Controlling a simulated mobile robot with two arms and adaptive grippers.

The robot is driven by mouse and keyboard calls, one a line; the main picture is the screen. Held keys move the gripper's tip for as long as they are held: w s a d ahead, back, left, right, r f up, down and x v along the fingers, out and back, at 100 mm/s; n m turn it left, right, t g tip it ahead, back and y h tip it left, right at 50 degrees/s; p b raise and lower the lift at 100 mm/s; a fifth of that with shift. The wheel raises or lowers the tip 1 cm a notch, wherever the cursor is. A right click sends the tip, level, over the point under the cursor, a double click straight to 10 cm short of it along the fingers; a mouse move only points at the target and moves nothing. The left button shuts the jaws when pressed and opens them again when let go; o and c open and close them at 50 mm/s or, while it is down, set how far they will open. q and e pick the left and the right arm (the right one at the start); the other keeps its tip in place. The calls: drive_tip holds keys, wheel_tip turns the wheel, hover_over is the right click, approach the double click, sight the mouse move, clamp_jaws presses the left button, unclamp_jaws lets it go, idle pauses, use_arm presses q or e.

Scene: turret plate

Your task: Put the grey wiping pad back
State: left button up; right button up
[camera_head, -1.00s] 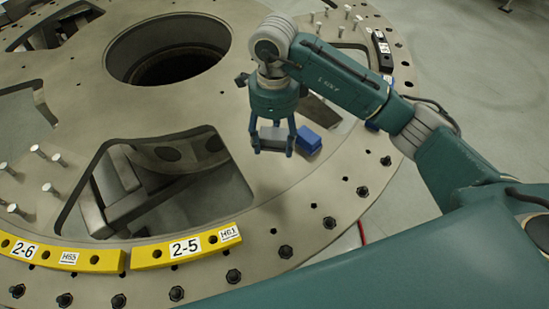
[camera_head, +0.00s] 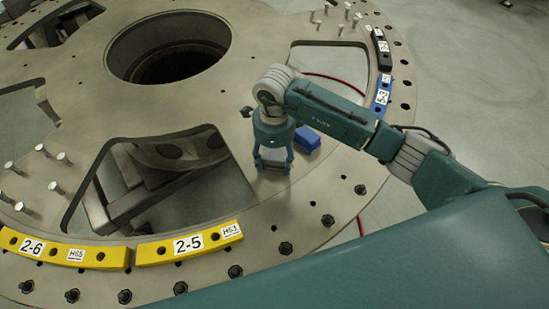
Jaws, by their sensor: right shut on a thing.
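My right gripper (camera_head: 272,163) points down over the turret plate (camera_head: 230,190), to the right of the large cut-out in front. It is shut on the grey wiping pad (camera_head: 273,154), a small grey block between its fingers. The pad is low, at or just above the plate; I cannot tell if it touches. A blue block (camera_head: 307,139) lies on the plate just right of the gripper, partly behind it. My left gripper is not in view.
Yellow labelled segments (camera_head: 187,244) line the front rim, with several bolts along the edge. Upright pins (camera_head: 53,187) stand at left. A round central hole (camera_head: 168,47) and cut-outs open in the plate. Blue (camera_head: 381,98) and black (camera_head: 380,45) segments sit on the right rim.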

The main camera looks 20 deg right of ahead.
sight(275, 157)
drive_tip(key=o, duration=0.6)
drive_tip(key=shift+f, duration=0.15)
drive_tip(key=o, duration=0.4)
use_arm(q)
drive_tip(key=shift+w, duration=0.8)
use_arm(e)
drive_tip(key=shift+r, duration=0.35)
wheel_tip(275, 157, up, 11)
drive_tip(key=b, duration=0.3)
drive_tip(key=shift+f, duration=0.2)
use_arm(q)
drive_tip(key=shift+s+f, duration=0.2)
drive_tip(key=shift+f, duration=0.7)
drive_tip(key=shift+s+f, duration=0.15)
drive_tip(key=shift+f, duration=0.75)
use_arm(e)
drive_tip(key=shift+r, duration=0.55)
